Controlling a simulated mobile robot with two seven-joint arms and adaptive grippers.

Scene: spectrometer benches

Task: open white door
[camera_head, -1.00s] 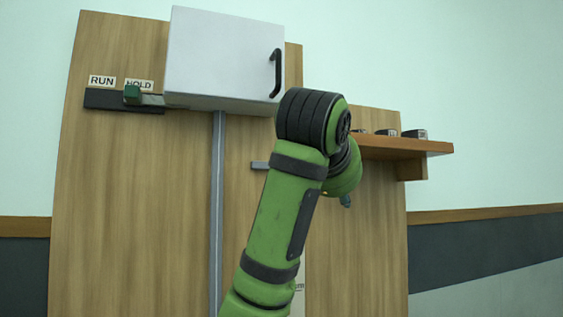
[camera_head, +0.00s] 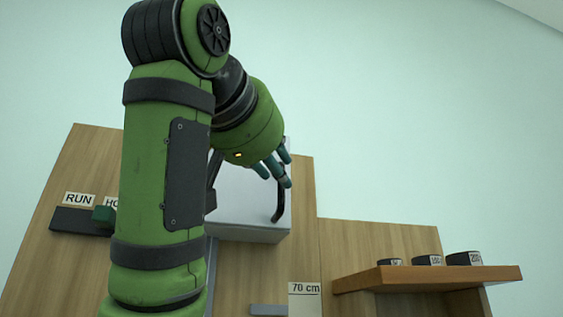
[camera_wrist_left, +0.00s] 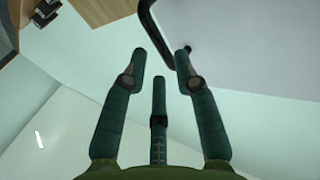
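The white door (camera_head: 245,205) is the front of a box mounted on a wooden panel, and it looks closed. My arm covers its left part. Its black bar handle (camera_head: 281,206) is upright near the right edge. My left gripper (camera_head: 280,178) is in front of the door's upper right, with its teal fingers close to the handle's upper end. In the left wrist view the fingers (camera_wrist_left: 160,70) are spread, with nothing between them. There the handle (camera_wrist_left: 155,32) lies just beyond the fingertips, beside the white door face (camera_wrist_left: 245,45). Contact cannot be told. My right gripper is not in view.
A green slider knob (camera_head: 103,215) sits on a dark track at the left, by a RUN label (camera_head: 79,199). A wooden shelf (camera_head: 430,280) with several labelled dark weights juts out at the lower right. A 70 cm label (camera_head: 305,289) is below the door.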

